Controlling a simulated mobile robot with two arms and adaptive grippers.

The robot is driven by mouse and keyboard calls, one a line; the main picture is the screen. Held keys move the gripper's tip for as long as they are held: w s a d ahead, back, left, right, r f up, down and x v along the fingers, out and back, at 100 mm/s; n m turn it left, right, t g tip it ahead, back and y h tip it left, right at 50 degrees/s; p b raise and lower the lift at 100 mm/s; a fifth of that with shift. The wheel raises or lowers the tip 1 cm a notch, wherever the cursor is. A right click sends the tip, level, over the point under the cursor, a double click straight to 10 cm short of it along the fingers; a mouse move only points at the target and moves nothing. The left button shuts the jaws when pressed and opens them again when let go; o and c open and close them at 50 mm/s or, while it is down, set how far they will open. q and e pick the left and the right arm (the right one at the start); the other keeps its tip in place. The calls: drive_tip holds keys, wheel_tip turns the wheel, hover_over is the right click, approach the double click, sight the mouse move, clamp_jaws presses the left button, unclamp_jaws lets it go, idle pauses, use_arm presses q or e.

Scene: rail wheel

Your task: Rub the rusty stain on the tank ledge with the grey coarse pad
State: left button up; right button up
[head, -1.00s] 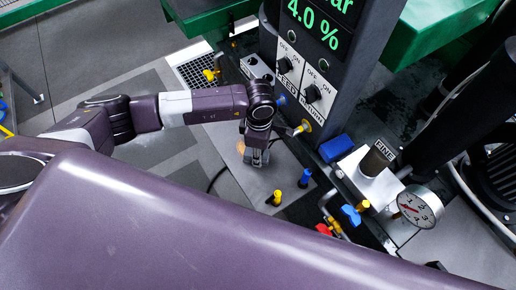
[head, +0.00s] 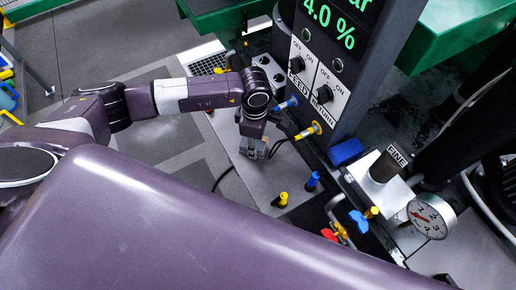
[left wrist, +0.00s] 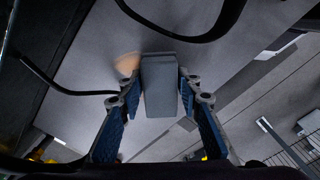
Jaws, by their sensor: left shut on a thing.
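My left gripper (head: 254,152) points down over the grey tank ledge (head: 262,186). In the left wrist view, the gripper (left wrist: 159,82) is shut on the grey coarse pad (left wrist: 160,95), a block between its two blue-lined fingers. The rusty stain (left wrist: 127,63) is a small orange-brown blur on the ledge (left wrist: 90,75), just left of the pad's far end in that view. In the head view the stain does not show. I cannot tell whether the pad touches the ledge. My right gripper is not in view.
A black hose (left wrist: 60,86) lies across the ledge near the stain. Yellow (head: 282,198) and blue (head: 312,180) fittings stand on the ledge's near side. The control column (head: 325,75) rises right of the gripper, with a pressure gauge (head: 430,218) further right.

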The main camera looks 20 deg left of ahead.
use_arm(q)
drive_tip(key=shift+w+a+b, duration=0.5)
drive_tip(key=shift+w+a, duration=0.35)
drive_tip(key=shift+a, duration=0.15)
drive_tip(key=shift+w+a, duration=0.2)
drive_tip(key=shift+a, duration=0.05)
drive_tip(key=shift+w+a+f+b, duration=0.15)
drive_tip(key=shift+w+a+b, duration=0.25)
drive_tip(key=shift+a+b, duration=0.3)
drive_tip(key=shift+w+a+b, duration=0.35)
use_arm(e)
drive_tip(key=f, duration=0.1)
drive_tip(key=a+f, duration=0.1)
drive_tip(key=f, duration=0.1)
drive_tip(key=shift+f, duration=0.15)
